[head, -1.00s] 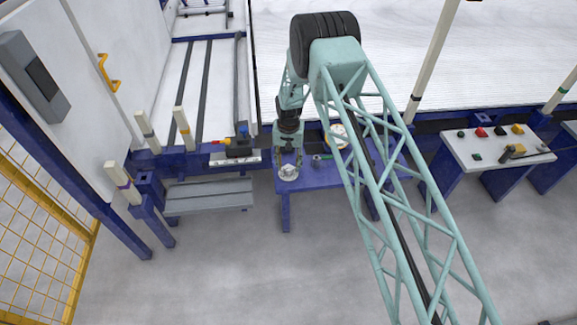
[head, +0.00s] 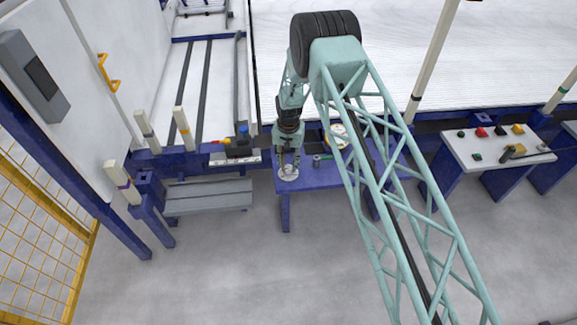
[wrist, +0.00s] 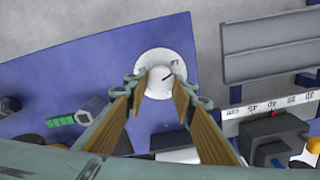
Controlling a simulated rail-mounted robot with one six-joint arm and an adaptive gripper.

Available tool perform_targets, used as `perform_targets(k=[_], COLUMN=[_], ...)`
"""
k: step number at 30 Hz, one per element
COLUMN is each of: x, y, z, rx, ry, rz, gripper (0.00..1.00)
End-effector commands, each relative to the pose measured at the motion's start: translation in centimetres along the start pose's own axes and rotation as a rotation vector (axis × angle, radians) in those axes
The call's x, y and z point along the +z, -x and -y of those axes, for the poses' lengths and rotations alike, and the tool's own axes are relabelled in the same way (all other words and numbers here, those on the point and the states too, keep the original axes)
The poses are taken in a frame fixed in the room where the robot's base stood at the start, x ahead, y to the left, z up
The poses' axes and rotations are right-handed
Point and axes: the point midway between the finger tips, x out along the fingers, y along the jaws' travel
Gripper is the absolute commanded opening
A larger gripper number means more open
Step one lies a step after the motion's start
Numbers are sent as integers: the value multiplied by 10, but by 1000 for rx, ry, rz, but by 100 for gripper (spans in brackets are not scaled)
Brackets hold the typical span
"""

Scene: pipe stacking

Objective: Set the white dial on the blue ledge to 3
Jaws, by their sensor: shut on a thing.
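The white dial (head: 287,176) lies on the blue ledge (head: 322,179), near its front left corner. In the wrist view the dial (wrist: 178,57) is a round white plate with a raised middle knob and a dark pointer line running to the upper right. Small marks near the rim are too small to read. My gripper (wrist: 160,84) reaches down over the dial and is shut on its knob, one finger on each side. In the head view my gripper (head: 288,166) stands above the dial and hides part of it.
A grey part with a green end (wrist: 62,121) lies on the ledge beside my gripper. A white scale strip (wrist: 235,127) with a dark block (wrist: 272,135) is at the right in the wrist view. A grey step (head: 208,197) stands left of the ledge.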

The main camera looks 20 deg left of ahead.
Motion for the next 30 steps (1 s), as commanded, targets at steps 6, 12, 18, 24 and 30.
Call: perform_targets(k=[6, 12, 18, 24, 30], x=[1, 1, 1, 1, 1], y=[-2, -2, -2, -1, -1], z=[-1, -2, -2, -3, -3], rx=[1, 1, 1, 1, 0], ry=[-121, -267, -422, -576, -731], rz=[1, 1, 1, 1, 0], gripper=[14, 14, 14, 14, 14])
